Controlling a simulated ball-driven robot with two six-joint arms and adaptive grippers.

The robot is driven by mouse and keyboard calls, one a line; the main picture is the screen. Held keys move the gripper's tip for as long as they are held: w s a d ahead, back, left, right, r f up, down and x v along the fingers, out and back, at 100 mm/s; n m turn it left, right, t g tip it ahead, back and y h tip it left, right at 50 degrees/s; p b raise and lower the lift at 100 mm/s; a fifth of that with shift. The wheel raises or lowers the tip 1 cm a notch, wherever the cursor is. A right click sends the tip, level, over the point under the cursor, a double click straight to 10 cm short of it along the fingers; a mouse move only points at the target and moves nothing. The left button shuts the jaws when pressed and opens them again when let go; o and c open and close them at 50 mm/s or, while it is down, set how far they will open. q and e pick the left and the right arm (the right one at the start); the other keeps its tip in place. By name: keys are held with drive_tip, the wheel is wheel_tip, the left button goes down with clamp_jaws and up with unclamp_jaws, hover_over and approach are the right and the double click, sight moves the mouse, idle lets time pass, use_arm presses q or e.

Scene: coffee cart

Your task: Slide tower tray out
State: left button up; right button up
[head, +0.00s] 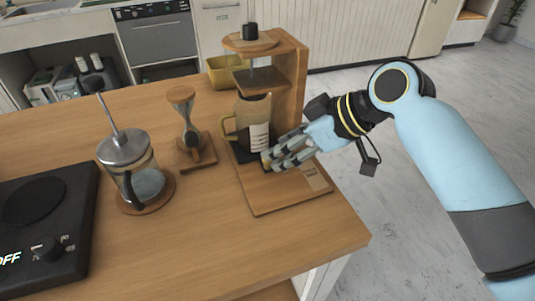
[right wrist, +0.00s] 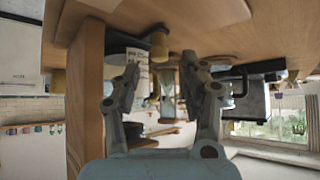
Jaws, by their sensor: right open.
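The wooden coffee tower (head: 291,75) stands near the right side of the counter, with its wooden base board (head: 280,198) flat on the countertop. A glass jug (head: 254,112) with a yellowish handle and pale label stands upright inside the tower. My right gripper (head: 268,160) is open, low beside the jug's base and above the board. Whether it touches the tray is unclear. In the right wrist view the fingers (right wrist: 165,80) are spread with nothing held. My left gripper is not in view.
An hourglass-shaped brewer (head: 187,125) and a French press (head: 133,165) stand left of the tower. A black cooktop (head: 40,215) lies at the far left. A yellow bin (head: 228,73) is behind the tower. The counter in front is clear.

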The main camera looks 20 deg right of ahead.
drive_tip(key=x, duration=0.5)
drive_tip(key=shift+d, duration=0.1)
drive_tip(key=shift+c, duration=0.3)
clamp_jaws()
